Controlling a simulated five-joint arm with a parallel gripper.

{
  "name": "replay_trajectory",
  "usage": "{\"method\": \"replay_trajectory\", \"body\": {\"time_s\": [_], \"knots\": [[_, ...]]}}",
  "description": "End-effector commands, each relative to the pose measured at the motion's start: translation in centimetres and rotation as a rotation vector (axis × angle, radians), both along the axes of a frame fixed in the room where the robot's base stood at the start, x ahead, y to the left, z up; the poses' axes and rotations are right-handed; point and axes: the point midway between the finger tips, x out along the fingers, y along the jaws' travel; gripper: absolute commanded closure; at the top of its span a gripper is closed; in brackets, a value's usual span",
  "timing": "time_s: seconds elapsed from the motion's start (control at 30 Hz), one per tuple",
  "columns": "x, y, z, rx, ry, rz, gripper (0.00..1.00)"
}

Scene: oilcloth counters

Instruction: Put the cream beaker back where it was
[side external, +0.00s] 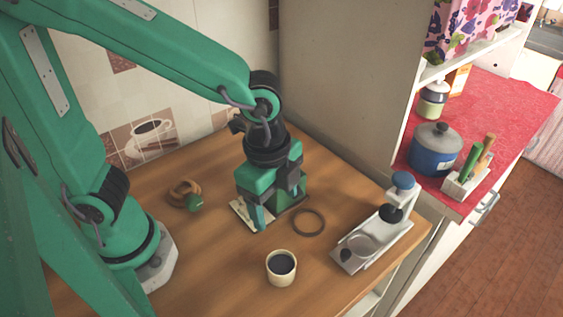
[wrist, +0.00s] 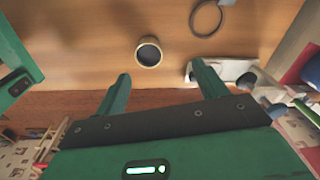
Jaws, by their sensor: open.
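The cream beaker (side external: 281,268) stands upright on the wooden counter near the front, with a dark inside; I cannot tell whether that is contents. It also shows in the wrist view (wrist: 149,52), beyond the gap between my fingers. A dark ring (side external: 308,222) lies flat on the counter behind and right of the beaker, with bare wood inside it; it shows at the top of the wrist view (wrist: 207,18). My gripper (side external: 279,208) is open and empty, left of the ring and behind the beaker. Its two fingers spread apart in the wrist view (wrist: 161,72).
A silver stand with a blue-grey knob (side external: 372,240) is at the counter's right. A brown ring-shaped item with a green end (side external: 187,194) lies at the left. A pale flat piece (side external: 240,212) is partly hidden by my gripper. A red shelf (side external: 500,110) holds a blue pot (side external: 432,155).

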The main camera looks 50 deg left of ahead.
Motion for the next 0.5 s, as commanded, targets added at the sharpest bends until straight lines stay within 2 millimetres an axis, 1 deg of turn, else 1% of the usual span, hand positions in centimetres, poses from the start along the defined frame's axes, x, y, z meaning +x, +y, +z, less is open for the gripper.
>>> {"method": "replay_trajectory", "body": {"time_s": [0.03,0.23,0.37,0.5], "knots": [[0.4,1.2,0.8,-0.018,-0.021,0.074,0.28],[1.1,6.0,3.6,-0.093,-0.101,0.408,0.28],[1.0,9.2,5.2,-0.146,-0.154,0.628,0.28],[0.3,12.4,6.7,-0.205,-0.215,0.862,0.28]]}}
